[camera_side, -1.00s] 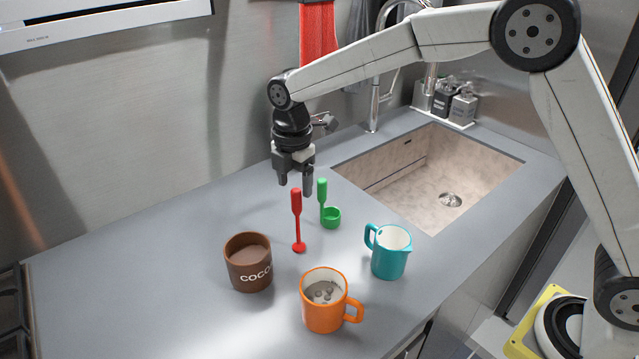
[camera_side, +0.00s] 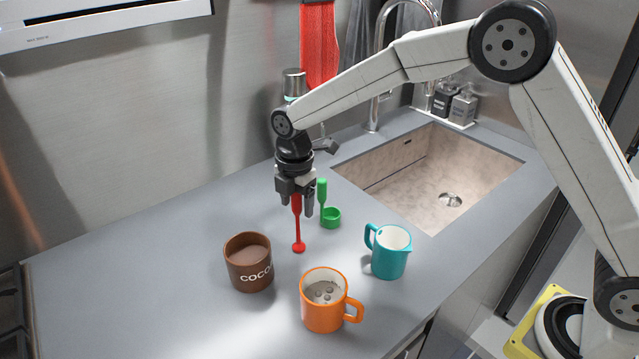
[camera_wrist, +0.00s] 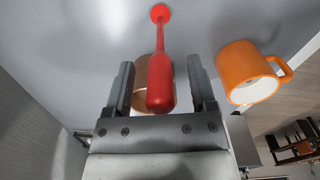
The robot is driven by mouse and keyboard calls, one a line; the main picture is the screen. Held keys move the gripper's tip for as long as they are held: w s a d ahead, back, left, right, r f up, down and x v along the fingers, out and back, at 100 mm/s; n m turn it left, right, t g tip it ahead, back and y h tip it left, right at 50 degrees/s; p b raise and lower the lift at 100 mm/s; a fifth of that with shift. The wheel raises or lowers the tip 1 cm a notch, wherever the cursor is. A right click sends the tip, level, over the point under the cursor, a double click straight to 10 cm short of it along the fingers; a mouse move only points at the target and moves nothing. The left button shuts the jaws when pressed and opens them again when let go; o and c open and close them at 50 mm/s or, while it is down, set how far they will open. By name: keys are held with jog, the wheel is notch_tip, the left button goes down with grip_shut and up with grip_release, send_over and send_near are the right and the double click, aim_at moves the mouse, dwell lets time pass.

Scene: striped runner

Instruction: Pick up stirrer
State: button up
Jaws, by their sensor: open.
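The red stirrer (camera_side: 298,230) stands upright on the grey counter, its round foot down and its thick handle up. My gripper (camera_side: 296,207) is open and points down at the handle's top, which it partly hides in the side view. In the wrist view the stirrer's red handle (camera_wrist: 160,85) lies between the two spread fingers of my gripper (camera_wrist: 165,80), with a gap on each side. The fingers are not closed on it.
A brown cocoa mug (camera_side: 248,265), an orange mug (camera_side: 322,312) and a teal jug (camera_side: 388,258) stand in front. The counter's left side is clear.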

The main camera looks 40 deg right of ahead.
jog(key=shift+c, duration=0.2)
grip_shut()
jog(key=shift+r, duration=0.15)
